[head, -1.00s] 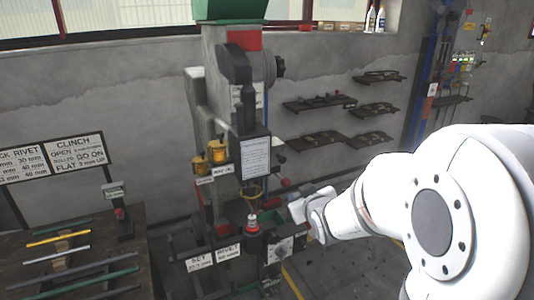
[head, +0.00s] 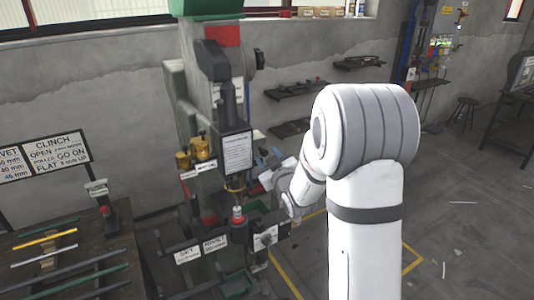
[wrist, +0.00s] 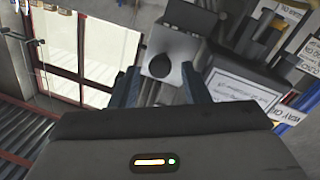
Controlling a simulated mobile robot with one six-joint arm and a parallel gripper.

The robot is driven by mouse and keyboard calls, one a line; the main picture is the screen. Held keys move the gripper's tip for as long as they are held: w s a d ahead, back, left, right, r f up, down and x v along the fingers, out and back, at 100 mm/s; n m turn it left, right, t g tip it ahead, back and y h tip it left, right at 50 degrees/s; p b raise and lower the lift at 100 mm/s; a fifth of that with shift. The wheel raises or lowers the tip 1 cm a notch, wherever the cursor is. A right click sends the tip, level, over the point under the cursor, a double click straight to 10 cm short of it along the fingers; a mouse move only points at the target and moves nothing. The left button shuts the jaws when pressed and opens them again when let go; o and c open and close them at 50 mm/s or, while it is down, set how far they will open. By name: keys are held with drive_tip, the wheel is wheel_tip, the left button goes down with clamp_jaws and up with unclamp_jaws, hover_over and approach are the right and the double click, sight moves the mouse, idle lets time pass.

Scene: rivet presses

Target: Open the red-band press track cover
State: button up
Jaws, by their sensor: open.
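The red-band press (head: 200,100) stands against the wall, with a red band (head: 222,36) under its green top. A dark upright housing with a white printed sheet (head: 237,152) is on its front; I cannot tell for sure which part is the track cover. My gripper (head: 270,158) is just right of that housing, fingers spread, and seems empty. In the wrist view the open fingers (wrist: 161,88) stand either side of a dark rounded knob (wrist: 160,66) on a grey block (wrist: 175,48), with no visible contact. The printed sheet (wrist: 245,92) lies right of the fingers.
Yellow-brass cups (head: 200,148) sit on the press's left side. A workbench (head: 70,260) with bars is at left. Wall shelves (head: 297,90) are behind my arm. Floor at right is mostly open.

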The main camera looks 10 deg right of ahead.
drive_tip(key=shift+w+a, duration=0.1)
drive_tip(key=shift+w, duration=0.3)
drive_tip(key=shift+c, duration=0.3)
clamp_jaws()
